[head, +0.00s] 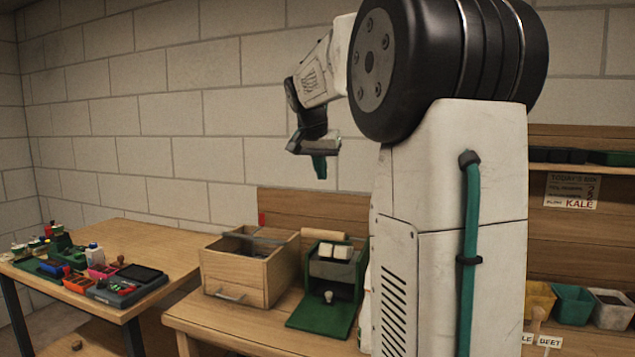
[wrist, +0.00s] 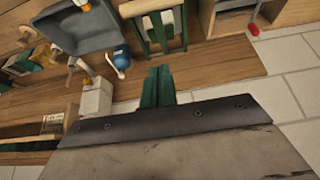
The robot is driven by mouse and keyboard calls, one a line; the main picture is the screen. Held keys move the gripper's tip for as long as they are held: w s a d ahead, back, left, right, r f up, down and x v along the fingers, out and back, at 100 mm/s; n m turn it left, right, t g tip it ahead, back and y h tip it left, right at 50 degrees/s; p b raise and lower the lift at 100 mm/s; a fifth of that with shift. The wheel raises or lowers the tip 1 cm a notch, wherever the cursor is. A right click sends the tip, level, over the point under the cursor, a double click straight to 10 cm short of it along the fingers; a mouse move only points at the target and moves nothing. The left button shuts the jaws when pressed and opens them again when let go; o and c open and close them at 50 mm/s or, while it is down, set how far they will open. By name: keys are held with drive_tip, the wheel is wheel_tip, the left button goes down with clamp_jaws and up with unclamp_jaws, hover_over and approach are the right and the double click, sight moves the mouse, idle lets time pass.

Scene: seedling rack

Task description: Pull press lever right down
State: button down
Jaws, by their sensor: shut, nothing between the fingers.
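My gripper (head: 319,166) is shut and empty, with green fingers pointing down, high above the bench in the head view. In the wrist view, its shut fingers (wrist: 157,87) point toward a green-framed unit (wrist: 183,24) with pale parts, apart from it in the picture. A green box (head: 309,312) with two pale blocks and a round knob stands on the bench in the head view. A pale post-like device (wrist: 95,98) stands left of the fingers in the wrist view. I cannot tell which part is the right press lever; my arm hides much of the bench.
A wooden drawer box (head: 236,283) stands left of the green box. A grey tray (wrist: 72,30) and a blue object (wrist: 121,57) lie beyond the fingers. A side table (head: 185,259) carries small colourful items. Pots (head: 573,304) stand at right. The air around my gripper is clear.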

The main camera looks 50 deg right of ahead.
drive_tip(key=x, duration=0.3)
drive_tip(key=a+x, duration=0.1)
drive_tip(key=x, duration=0.2)
drive_tip(key=a+f+x, duration=0.1)
drive_tip(key=x, duration=0.3)
drive_tip(key=shift+s+f, duration=0.15)
drive_tip(key=shift+s, duration=0.2)
drive_tip(key=shift+a+f, duration=0.1)
drive_tip(key=shift+f, duration=0.35)
drive_tip(key=shift+s+f, duration=0.1)
